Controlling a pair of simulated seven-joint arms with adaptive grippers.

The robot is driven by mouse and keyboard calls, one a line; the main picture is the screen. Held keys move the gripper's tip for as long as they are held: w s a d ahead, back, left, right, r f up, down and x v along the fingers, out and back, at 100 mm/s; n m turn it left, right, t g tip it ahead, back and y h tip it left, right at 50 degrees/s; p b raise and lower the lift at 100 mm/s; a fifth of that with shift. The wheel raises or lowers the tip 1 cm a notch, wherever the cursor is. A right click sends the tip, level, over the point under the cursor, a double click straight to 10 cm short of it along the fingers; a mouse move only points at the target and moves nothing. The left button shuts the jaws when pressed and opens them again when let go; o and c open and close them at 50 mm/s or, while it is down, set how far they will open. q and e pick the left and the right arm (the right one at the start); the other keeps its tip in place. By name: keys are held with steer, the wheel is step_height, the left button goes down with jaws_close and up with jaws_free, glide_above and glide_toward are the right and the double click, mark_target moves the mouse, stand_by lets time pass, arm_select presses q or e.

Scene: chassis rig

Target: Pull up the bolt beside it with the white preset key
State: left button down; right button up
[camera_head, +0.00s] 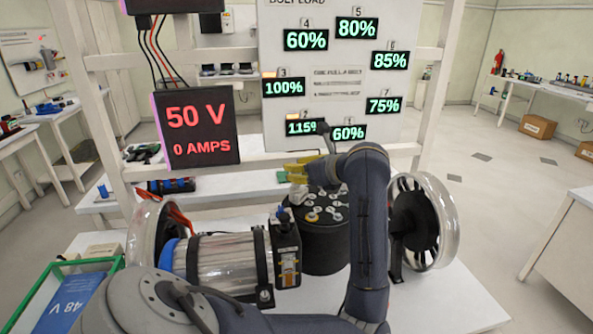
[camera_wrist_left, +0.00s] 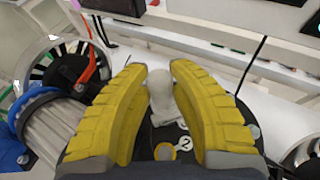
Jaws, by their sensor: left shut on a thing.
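My left gripper (camera_head: 300,168) has yellow fingers and is above the back-left part of the black round hub (camera_head: 325,256). In the left wrist view the fingers (camera_wrist_left: 160,84) are shut on the white preset key (camera_wrist_left: 161,92), whose pale knob and short shank show between them. The key's lower end is over the hub top; I cannot tell whether it sits on a bolt. A bolt with a yellow ring (camera_wrist_left: 164,152) lies just nearer, beside a white tag marked 2 (camera_wrist_left: 185,143). Several bolts and white tags ring the hub top. My right gripper is not in view.
The bolt load board (camera_head: 330,84) shows 115% at 2 and 100% at 3, both with orange labels. A red display (camera_head: 197,130) reads 50 V, 0 AMPS. A silver motor (camera_head: 222,262) and wheels (camera_head: 425,222) flank the hub. A green-rimmed bin (camera_head: 30,290) is front left.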

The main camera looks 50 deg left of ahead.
arm_select(q)
steer(key=shift+r, duration=3.3)
